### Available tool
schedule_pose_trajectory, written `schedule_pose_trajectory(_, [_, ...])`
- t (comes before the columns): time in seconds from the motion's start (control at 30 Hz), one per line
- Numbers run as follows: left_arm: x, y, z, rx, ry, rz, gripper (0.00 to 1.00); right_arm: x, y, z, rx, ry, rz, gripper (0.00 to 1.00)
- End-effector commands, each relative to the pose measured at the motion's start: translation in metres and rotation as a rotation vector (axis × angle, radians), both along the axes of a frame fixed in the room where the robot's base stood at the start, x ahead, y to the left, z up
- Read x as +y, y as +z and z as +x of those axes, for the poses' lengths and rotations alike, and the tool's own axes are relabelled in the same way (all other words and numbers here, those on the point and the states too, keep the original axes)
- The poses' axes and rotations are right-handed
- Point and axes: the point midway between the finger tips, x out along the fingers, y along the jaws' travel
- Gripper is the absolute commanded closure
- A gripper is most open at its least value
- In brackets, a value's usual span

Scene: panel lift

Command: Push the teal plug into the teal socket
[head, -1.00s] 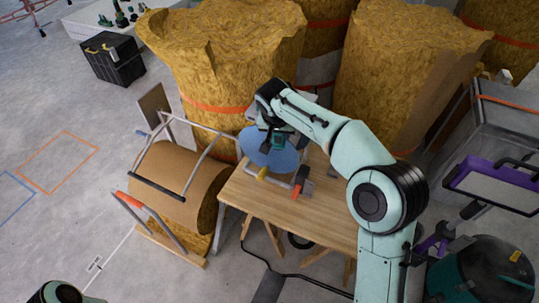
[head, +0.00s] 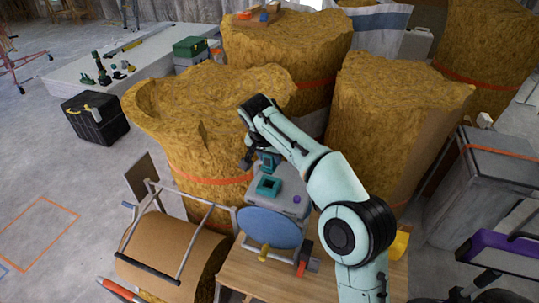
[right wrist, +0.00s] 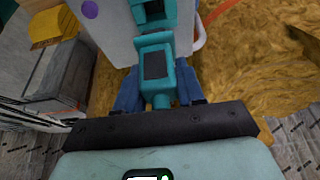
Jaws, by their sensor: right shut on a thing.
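The teal plug (right wrist: 157,65) is between the two blue fingers of my right gripper (right wrist: 157,88), which is shut on it. In the head view my right gripper (head: 260,163) hangs from above, just behind the teal socket (head: 268,186). The socket sits on a grey machine (head: 288,202) and its dark opening shows. In the right wrist view the socket (right wrist: 153,12) is at the top edge, just past the plug and roughly in line with it. I cannot tell whether they touch. My left gripper is out of view.
A blue disc (head: 270,228) is on the machine's front, with a yellow knob and red part below. A wooden bench (head: 262,277) carries the machine. Large straw-coloured rolls (head: 190,125) stand close behind. A brown roll in a metal frame (head: 170,255) is at left.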

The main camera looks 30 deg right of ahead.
Motion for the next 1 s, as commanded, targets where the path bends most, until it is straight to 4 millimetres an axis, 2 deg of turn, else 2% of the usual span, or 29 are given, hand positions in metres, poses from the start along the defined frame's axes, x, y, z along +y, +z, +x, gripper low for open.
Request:
schedule_pose_trajectory(0.27, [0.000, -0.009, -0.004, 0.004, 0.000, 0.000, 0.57, 0.000, -0.011, 0.000, 0.002, 0.001, 0.000, 0.89])
schedule_pose_trajectory(0.7, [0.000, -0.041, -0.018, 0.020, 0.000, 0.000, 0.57, 0.000, -0.051, -0.001, 0.001, 0.000, 0.001, 0.89])
schedule_pose_trajectory(1.0, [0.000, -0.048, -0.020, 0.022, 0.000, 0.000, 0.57, 0.000, -0.058, 0.000, -0.001, 0.000, 0.001, 0.89])
